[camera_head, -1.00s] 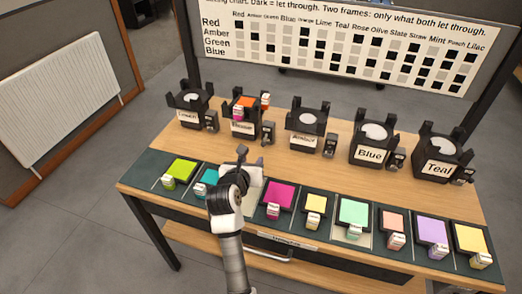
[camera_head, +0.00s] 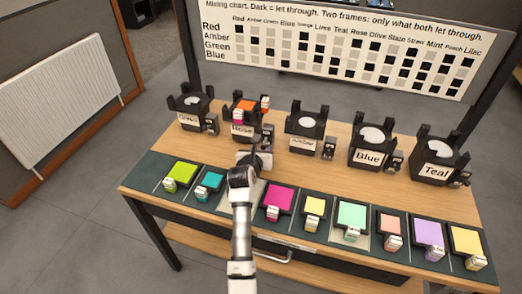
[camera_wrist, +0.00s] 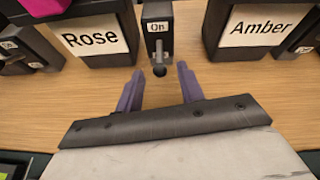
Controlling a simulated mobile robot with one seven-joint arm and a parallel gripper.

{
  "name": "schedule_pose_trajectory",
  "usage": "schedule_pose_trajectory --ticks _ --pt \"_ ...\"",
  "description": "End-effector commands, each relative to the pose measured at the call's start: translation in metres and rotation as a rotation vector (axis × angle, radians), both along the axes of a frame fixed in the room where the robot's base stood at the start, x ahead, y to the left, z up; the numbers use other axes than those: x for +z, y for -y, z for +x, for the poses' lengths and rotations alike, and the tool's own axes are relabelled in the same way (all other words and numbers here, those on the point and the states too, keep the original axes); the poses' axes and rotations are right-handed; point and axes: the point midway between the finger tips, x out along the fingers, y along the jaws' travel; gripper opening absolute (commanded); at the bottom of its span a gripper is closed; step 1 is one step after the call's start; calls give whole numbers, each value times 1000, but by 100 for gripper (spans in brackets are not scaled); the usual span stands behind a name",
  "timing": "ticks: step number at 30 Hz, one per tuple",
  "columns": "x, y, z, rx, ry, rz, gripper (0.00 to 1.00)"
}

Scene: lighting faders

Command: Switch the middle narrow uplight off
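The Rose uplight (camera_head: 242,130) is the middle one of the three narrower black lamps on the left of the row. It has orange and magenta gel frames in it. Its label (camera_wrist: 90,38) shows in the wrist view. A small black switch box (camera_wrist: 157,27) stands to its right, marked "On", with a grey lever (camera_wrist: 159,56) in front; it also shows in the head view (camera_head: 268,132). My gripper (camera_wrist: 158,80) is open and empty. Its purple fingers straddle the space just in front of the lever. In the head view my arm hides part of this area.
The Amber lamp (camera_head: 305,128) stands right of the switch, with its own switch box (camera_head: 329,148). The Blue (camera_head: 369,155) and Teal (camera_head: 437,171) lamps are wider. Gel frames, such as the magenta one (camera_head: 279,198), line the table front. Bare wood (camera_head: 330,175) lies between.

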Motion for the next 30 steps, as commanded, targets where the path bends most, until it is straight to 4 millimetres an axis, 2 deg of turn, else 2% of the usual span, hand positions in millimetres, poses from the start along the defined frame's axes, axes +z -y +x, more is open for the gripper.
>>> schedule_pose_trajectory --ticks 2,11,21,30 --pt "0 0 0 0 0 0 38" --pt "0 0 0 0 0 0 0" --pt "-12 1 0 -3 93 -31 0" --pt "-9 1 0 0 127 -42 0"
